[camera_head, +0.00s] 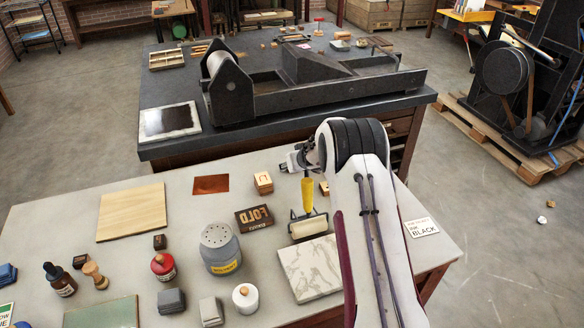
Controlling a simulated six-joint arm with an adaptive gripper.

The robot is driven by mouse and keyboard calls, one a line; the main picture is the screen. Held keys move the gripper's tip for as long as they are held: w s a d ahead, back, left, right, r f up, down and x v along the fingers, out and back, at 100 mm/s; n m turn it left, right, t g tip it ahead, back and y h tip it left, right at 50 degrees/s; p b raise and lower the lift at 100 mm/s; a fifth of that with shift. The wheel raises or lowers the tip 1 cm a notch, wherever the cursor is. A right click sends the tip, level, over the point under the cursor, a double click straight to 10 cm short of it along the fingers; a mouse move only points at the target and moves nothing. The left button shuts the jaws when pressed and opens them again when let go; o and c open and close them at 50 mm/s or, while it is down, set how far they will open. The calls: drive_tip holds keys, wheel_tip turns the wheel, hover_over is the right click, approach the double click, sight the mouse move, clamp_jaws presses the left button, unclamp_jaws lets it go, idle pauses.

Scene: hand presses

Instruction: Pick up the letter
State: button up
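A small wooden block (263,183) with a dark letter-like mark on its face stands on the grey table, behind the FOLD block. The mark is too small to read surely. Another small wooden block (324,188) is partly hidden by my arm. My gripper (288,164) is at the end of the arm, to the upper right of the first block in the picture and apart from it. Its fingers are small and partly hidden, so I cannot tell whether they are open or shut.
A yellow-handled roller (307,195) stands just below my gripper in the picture. A dark FOLD block (254,218), a grey shaker (220,249) and a marble slab (311,267) are nearby. A large black press (330,92) is on the table behind. A copper sheet (210,184) lies left.

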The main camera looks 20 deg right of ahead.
drive_tip(key=c, duration=0.9)
drive_tip(key=shift+r, duration=0.2)
wheel_tip(320, 180, up, 10)
drive_tip(key=shift+f, duration=0.2)
idle(0.7)
idle(0.5)
